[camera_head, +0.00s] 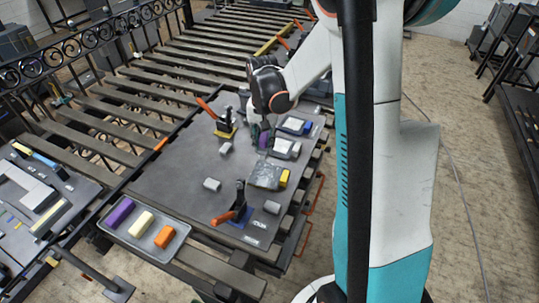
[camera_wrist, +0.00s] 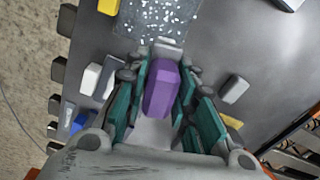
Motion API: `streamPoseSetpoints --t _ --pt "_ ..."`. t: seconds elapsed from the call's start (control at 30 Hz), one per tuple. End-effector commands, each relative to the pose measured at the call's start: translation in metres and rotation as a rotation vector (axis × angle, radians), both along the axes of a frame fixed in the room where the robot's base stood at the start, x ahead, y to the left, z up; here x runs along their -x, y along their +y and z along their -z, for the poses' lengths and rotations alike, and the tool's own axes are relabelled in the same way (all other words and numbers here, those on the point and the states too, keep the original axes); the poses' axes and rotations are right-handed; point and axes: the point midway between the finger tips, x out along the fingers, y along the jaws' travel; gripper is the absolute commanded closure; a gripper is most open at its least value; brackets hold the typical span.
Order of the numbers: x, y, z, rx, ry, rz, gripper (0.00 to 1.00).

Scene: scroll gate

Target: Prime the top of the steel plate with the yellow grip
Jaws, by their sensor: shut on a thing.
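The steel plate with the yellow grip (camera_head: 263,175) lies on the dark bench top, its top grey with pale speckles. Its yellow grip (camera_head: 285,178) is on its right side. In the wrist view the speckled plate (camera_wrist: 155,18) is at the top edge, partly cut off, with the yellow grip (camera_wrist: 108,6) left of it. My gripper (camera_head: 262,137) is above the bench, behind the plate in the head view. Its teal fingers are shut on a purple block (camera_wrist: 160,88) with a grey end towards the plate. I cannot tell whether that end touches anything.
A pale plate (camera_head: 285,147) and a plate with a blue grip (camera_head: 296,125) lie near my gripper. Two orange-handled clamps (camera_head: 232,212) (camera_head: 222,118) and small grey blocks (camera_head: 212,184) stand on the bench. A tray (camera_head: 146,236) holds purple, cream and orange blocks. The left middle of the bench is clear.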

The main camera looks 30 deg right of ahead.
Motion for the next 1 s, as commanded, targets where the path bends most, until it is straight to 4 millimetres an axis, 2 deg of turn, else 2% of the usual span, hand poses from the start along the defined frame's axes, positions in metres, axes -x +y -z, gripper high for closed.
streamPoseSetpoints --t 0.1,0.47,1.0 --pt "-0.002 -0.001 -0.014 0.000 0.000 -0.001 1.00" --pt "-0.006 -0.003 -0.043 0.000 0.000 -0.004 1.00" --pt "-0.006 -0.003 -0.045 0.000 0.000 -0.005 1.00"
